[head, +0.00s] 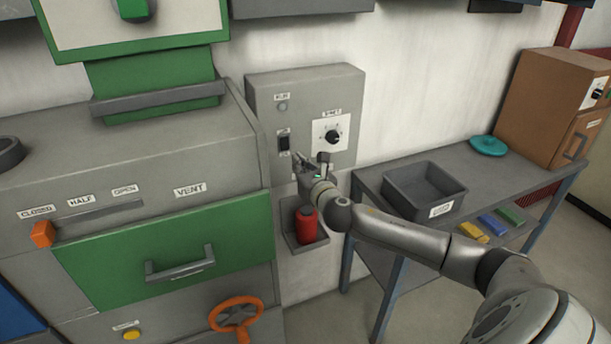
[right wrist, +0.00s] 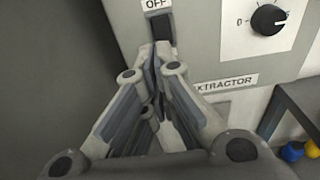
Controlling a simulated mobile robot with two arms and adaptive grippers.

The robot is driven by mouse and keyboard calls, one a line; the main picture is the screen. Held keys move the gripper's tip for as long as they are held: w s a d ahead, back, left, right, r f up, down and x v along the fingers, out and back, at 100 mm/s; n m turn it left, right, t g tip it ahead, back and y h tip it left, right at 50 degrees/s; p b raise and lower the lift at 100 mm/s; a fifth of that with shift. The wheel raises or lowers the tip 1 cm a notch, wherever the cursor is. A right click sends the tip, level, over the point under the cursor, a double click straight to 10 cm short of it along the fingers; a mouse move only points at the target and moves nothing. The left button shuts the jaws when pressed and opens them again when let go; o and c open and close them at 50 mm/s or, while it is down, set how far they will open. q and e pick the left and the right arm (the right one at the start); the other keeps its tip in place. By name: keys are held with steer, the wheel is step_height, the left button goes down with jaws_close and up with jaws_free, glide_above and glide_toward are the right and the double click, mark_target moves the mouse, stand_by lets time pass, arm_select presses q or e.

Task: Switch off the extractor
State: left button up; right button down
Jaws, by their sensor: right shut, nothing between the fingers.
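The extractor's grey control box (head: 305,85) is on the wall in the head view. Its black rocker switch (head: 284,143) is at the left, below a small dull lamp (head: 282,106). In the right wrist view the switch (right wrist: 160,27) has the label OFF above it, and an EXTRACTOR label (right wrist: 225,83) is lower right. My right gripper (head: 299,157) is shut and empty, its tips just below and right of the switch in the head view. In the wrist view the fingertips (right wrist: 155,58) overlap the switch's lower end; I cannot tell whether they touch it. My left gripper is out of view.
A black dial (head: 333,136) is right of the switch. A red cylinder (head: 306,226) stands in a holder below the box. A green-fronted cabinet (head: 165,245) is at the left. A table with a grey bin (head: 424,190) is at the right.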

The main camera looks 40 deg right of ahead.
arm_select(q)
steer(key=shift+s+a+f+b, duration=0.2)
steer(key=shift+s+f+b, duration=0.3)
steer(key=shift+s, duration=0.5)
arm_select(e)
steer(key=v, duration=0.4)
steer(key=shift+s+a+r, duration=0.1)
steer(key=shift+s, duration=0.1)
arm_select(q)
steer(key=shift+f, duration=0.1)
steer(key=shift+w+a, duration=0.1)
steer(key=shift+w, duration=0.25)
